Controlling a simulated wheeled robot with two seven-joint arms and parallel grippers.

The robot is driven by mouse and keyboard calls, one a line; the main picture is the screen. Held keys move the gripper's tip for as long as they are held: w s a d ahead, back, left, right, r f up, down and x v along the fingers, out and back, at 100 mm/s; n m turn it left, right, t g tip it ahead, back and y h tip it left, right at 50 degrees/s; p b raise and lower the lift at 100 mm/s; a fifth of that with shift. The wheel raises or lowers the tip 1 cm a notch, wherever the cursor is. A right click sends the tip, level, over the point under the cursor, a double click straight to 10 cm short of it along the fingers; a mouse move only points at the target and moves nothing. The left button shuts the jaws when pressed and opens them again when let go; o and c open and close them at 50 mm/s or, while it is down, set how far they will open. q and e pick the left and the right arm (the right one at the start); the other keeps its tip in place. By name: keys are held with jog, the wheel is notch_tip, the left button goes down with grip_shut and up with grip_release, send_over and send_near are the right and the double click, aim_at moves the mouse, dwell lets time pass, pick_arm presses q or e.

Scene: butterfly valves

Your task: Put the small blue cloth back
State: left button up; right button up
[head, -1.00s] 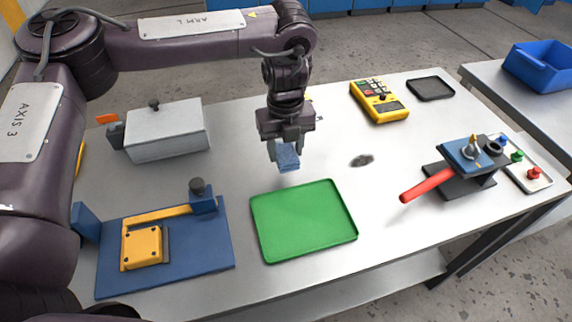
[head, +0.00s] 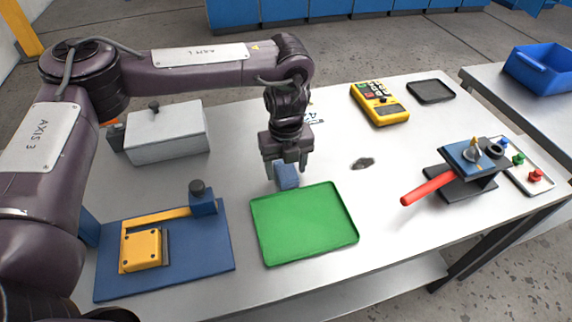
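The small blue cloth (head: 287,177) is a folded block on the grey table, just behind the far edge of the green tray (head: 305,222). My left gripper (head: 287,171) is directly above and around it, pointing down. Its fingers stand apart on either side of the cloth and look slightly clear of it, so it appears open. The cloth's top is partly hidden by the gripper. My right gripper is not in view.
A blue board with a yellow clamp (head: 141,250) lies front left, a grey box (head: 167,132) behind it. A red-handled valve (head: 428,188) stands right. A yellow meter (head: 379,103) and black tray (head: 431,91) lie at the back.

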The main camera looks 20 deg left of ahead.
aim_at(286, 169)
pick_arm(q)
jog(key=shift+o, duration=0.3)
jog(key=shift+r, duration=0.15)
notch_tip(286, 169, up, 12)
jog(key=p, duration=0.1)
dwell(0.5)
